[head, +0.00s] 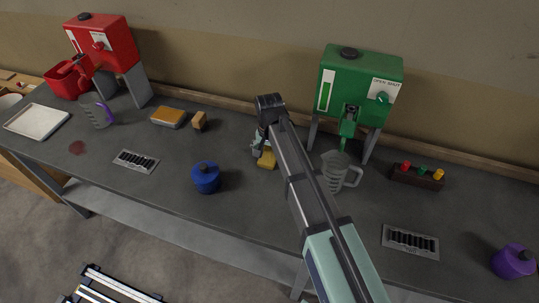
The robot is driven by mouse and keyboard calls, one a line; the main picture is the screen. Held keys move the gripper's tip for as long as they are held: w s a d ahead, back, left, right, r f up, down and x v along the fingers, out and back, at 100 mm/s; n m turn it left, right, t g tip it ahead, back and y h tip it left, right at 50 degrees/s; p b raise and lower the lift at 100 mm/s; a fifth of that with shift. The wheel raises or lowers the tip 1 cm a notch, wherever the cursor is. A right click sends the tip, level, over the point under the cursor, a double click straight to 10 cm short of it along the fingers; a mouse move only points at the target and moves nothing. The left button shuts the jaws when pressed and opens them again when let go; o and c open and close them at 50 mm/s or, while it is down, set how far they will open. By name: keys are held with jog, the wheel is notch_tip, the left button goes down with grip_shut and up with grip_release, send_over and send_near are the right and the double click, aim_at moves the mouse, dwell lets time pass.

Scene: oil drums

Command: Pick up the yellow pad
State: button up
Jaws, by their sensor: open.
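A yellow pad (266,160) lies on the dark workbench, left of the green drum's front leg. My gripper (260,148) points down from the arm's bent end, directly over or beside the pad. The arm hides much of the gripper, and the fingertips are small. The jaws look open, and I cannot tell whether they touch the pad. Another orange-yellow pad (169,115) sits in a shallow light tray further left, with a tan block (199,121) beside it.
A green drum (360,85) on legs and a clear jug (336,172) stand right of the arm. A blue container (206,178) stands front left. A red drum (103,45), white tray (37,121) and purple container (513,261) are further out.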

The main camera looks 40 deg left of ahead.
aim_at(269, 155)
jog(key=c, duration=1)
jog(key=shift+c, duration=0.2)
notch_tip(269, 155, up, 20)
jog(key=b, duration=0.4)
